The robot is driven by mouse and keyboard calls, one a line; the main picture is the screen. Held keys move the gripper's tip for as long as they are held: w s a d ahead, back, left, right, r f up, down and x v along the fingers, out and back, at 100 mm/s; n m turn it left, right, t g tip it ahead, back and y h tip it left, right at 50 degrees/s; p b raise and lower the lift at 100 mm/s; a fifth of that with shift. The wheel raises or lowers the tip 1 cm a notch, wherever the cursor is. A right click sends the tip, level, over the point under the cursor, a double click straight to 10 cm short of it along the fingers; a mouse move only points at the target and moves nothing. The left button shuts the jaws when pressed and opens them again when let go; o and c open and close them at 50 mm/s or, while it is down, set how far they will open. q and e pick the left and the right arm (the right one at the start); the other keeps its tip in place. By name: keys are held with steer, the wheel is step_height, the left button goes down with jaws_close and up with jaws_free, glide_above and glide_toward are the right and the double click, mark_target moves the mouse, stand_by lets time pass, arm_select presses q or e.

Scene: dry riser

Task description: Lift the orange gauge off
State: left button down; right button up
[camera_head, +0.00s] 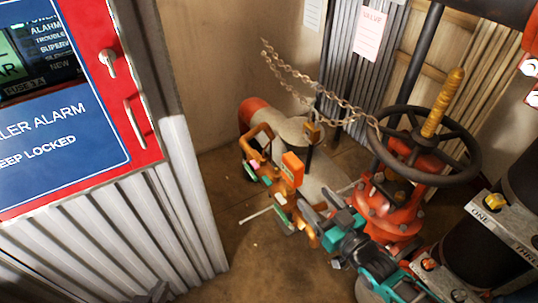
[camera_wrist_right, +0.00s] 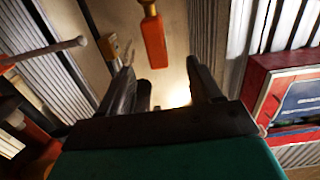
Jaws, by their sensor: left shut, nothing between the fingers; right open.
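The orange gauge (camera_head: 293,168) is a small block in the middle of the head view, beside an orange-brown bent fitting. In the right wrist view an orange block with a brass-coloured end (camera_wrist_right: 154,42), which looks like the gauge, shows beyond the fingertips. My right gripper (camera_head: 318,212) is open and empty, just below and right of the gauge. In the right wrist view its two dark fingers (camera_wrist_right: 162,78) stand apart, with the block between their lines but ahead of them. My left gripper (camera_head: 152,294) shows only as a dark tip at the bottom edge, shut and empty.
A red valve with a dark handwheel (camera_head: 425,145) stands close right of the gauge. The alarm cabinet (camera_head: 150,120) fills the left. Black pipework (camera_head: 485,245) stands at lower right. Bare floor shows left of the gauge.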

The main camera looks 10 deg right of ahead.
mark_target(298, 177)
steer(key=b+x, duration=0.1)
steer(key=x, duration=0.1)
steer(key=b+x, duration=0.1)
steer(key=x, duration=0.2)
steer(key=b+x, duration=0.1)
steer(key=x, duration=0.2)
steer(key=shift+w+r, duration=0.15)
steer(key=shift+r, duration=0.15)
steer(key=b+x, duration=0.2)
steer(key=x, duration=0.1)
steer(key=b+x, duration=0.1)
steer(key=shift+w+d+f, duration=0.15)
steer(key=shift+w+d, duration=0.05)
steer(key=shift+w, duration=0.1)
steer(key=shift+w+a+b, duration=0.2)
steer(key=shift+w+b, duration=0.15)
steer(key=shift+w, duration=0.05)
steer(key=shift+c, duration=0.5)
steer(key=shift+r, duration=0.25)
steer(key=c, duration=0.9)
steer(key=shift+c, duration=0.2)
